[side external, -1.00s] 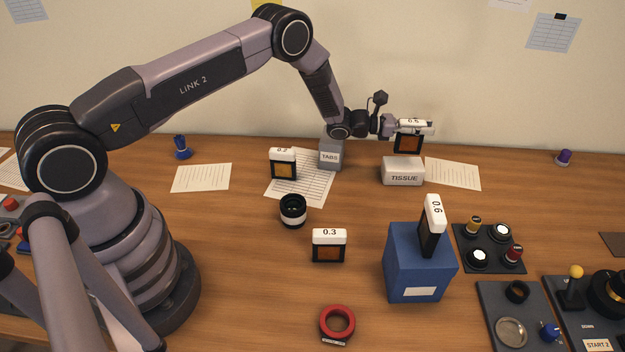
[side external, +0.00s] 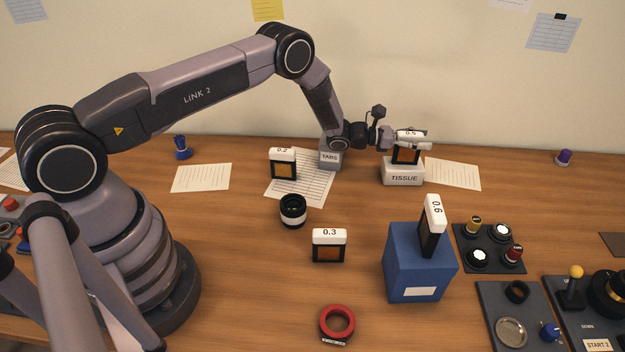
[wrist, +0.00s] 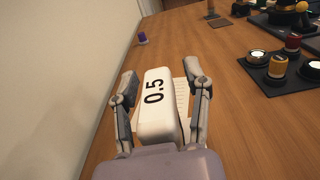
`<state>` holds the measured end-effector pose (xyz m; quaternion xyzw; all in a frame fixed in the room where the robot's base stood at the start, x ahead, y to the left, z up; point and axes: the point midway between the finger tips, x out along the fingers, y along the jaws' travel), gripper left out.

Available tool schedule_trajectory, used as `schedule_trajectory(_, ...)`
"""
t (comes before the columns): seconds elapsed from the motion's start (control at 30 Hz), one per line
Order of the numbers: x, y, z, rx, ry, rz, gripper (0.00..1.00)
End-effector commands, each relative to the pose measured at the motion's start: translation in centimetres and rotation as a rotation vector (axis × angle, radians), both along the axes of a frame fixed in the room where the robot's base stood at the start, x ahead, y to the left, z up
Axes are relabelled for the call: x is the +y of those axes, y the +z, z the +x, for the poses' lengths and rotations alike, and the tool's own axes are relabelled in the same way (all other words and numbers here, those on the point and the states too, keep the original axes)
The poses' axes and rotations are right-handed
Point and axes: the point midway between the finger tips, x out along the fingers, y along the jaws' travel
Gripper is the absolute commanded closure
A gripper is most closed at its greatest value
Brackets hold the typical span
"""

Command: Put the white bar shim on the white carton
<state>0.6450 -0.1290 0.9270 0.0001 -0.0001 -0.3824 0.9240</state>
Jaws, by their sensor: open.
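The shim marked 0.5, with a white bar on top and a dark-framed brown window (side external: 406,156), stands upright on the white carton labelled TISSUE (side external: 402,178). Its white bar (wrist: 156,105) fills the middle of the wrist view, between my fingers. My gripper (side external: 411,142) is open around the bar, with a gap at each side in the wrist view (wrist: 161,82). The carton is hidden under the shim in the wrist view.
Similar white-topped shims are 0.2 (side external: 283,165) by the TABS box (side external: 330,158), 0.3 (side external: 329,246) on the table, and 0.6 (side external: 432,225) in the blue block (side external: 405,275). A lens (side external: 293,211) and red ring (side external: 337,324) stand in front.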

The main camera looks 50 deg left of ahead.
Motion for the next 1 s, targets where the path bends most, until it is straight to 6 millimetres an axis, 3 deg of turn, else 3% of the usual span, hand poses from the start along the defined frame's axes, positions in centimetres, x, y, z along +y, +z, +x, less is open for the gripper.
schedule_trajectory(0.17,0.4,0.3,-0.3,0.001,0.001,0.001,0.52)
schedule_trajectory(0.6,6.7,0.3,-6.5,0.001,0.003,0.0,0.52)
schedule_trajectory(0.83,8.3,0.4,-8.3,-0.002,-0.003,0.004,0.52)
schedule_trajectory(0.93,7.8,2.0,-8.6,-0.02,-0.042,0.023,0.52)
schedule_trajectory(1.0,6.8,4.6,-9.0,-0.049,-0.109,0.059,0.52)
